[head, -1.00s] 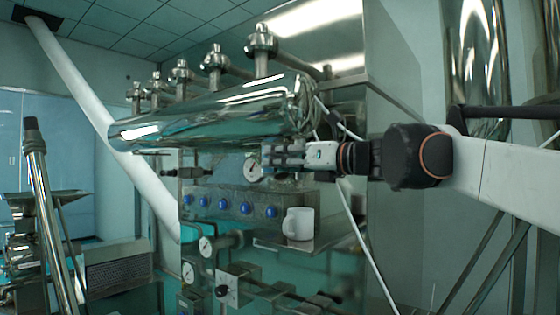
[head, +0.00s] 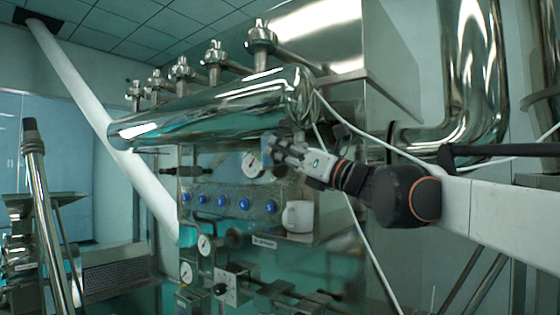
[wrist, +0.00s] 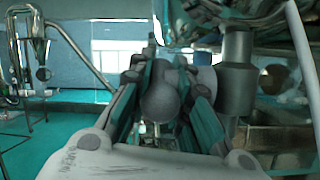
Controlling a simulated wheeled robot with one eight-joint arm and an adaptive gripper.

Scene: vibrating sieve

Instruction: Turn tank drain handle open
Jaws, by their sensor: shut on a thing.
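The tank (head: 205,115) is a shiny horizontal metal cylinder in the head view. My gripper (head: 277,148) is just under its right end, tilted with the fingertips up and to the left. In the wrist view my gripper (wrist: 162,85) has its two fingers on either side of a dark grey rounded handle knob (wrist: 160,102) and is shut on it. A thick grey cylindrical fitting (wrist: 236,85) stands just right of the fingers. In the head view the handle is mostly hidden by my fingers, so its exact angle cannot be told.
A round gauge (head: 252,166) is close left of my gripper. A thin white cable (head: 375,262) hangs near my wrist. Open floor (wrist: 60,150) shows at left in the wrist view.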

